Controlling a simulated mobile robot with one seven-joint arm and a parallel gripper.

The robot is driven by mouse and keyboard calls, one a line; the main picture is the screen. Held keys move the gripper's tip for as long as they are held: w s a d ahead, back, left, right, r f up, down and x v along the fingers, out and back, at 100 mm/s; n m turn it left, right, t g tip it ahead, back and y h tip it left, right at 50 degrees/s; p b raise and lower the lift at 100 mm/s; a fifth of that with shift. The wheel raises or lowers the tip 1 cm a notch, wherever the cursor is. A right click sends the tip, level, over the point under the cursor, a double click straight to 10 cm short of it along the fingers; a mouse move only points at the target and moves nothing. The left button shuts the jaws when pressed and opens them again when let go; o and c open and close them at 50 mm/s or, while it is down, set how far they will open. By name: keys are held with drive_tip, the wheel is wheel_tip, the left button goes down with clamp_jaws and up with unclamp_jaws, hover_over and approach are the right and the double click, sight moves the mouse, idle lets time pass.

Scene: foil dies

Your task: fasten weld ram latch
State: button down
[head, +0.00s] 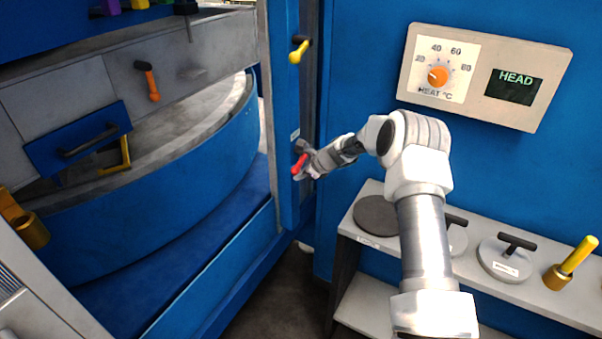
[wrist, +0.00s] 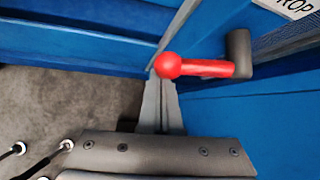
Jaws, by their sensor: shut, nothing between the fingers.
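A red lever (head: 299,164) with a round knob end sits on a dark pivot on the blue door post (head: 285,100). In the wrist view the red lever (wrist: 200,67) extends left from its pivot, beside a partly cut-off label ending in "ROP". No label that I can read says weld ram. A yellow lever (head: 297,54) is higher on the post, and an orange lever (head: 152,84) hangs on the grey panel at left. My gripper (head: 307,172) is at the red lever. In the wrist view its fingers (wrist: 160,104) are shut and empty, close by the red knob; contact is unclear.
A heat dial (head: 438,75) and a "HEAD" display (head: 514,88) are on the blue wall. Below, a shelf (head: 540,293) holds discs with handles and a yellow-handled tool (head: 572,262). A blue drawer front (head: 78,145) and a curved blue wall (head: 150,215) stand at left.

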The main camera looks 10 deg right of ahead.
drive_tip(key=shift+r, duration=0.1)
idle(0.6)
wheel_tip(320, 180, down, 4)
drive_tip(key=b, duration=0.4)
drive_tip(key=d+v, duration=0.1)
drive_tip(key=v, duration=0.9)
drive_tip(key=shift+w+d, duration=0.25)
drive_tip(key=shift+r, duration=0.1)
